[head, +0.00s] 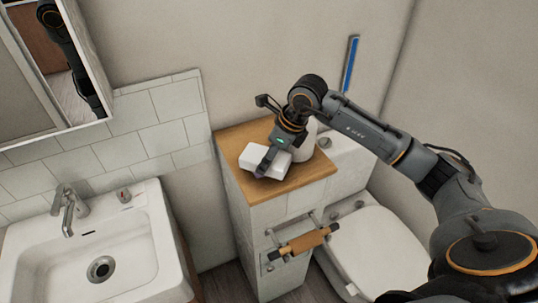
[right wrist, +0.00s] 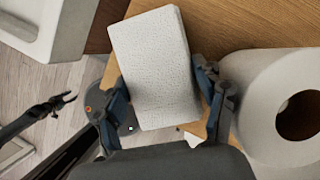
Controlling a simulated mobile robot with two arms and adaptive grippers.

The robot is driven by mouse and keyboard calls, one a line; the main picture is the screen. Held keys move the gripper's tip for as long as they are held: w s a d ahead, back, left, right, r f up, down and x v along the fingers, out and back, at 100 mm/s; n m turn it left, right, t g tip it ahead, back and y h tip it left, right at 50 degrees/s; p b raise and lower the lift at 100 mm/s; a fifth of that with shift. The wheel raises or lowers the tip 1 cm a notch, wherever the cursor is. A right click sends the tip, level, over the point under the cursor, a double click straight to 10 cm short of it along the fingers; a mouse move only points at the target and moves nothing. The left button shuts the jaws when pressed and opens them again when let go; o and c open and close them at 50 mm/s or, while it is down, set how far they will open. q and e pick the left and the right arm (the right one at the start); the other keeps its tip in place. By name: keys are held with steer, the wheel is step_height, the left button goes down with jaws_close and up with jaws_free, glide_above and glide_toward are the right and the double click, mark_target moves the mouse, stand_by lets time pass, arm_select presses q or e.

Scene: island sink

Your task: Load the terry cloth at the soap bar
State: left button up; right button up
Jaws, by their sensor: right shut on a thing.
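A white block-like folded cloth with a pebbled surface (right wrist: 155,62) sits between the fingers of my right gripper (right wrist: 161,88). In the head view the white cloth (head: 252,157) is over the wooden cabinet top, with my right gripper (head: 268,160) closed across it from above. I cannot tell whether it touches the wood. A small purple patch (head: 258,176) shows just below the cloth; it may be the soap bar, mostly hidden. My left gripper (right wrist: 63,103) appears small at the left of the right wrist view, its fingers apart and empty.
A white paper roll (right wrist: 278,105) stands on the wooden top (head: 300,178), close beside my right gripper. The sink (head: 95,250) is at the left. The toilet (head: 375,245) is at the right. A roll holder (head: 303,243) sticks out from the cabinet front.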

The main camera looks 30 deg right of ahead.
steer(key=shift+r+p, duration=1.75)
steer(key=shift+r, duration=1.7)
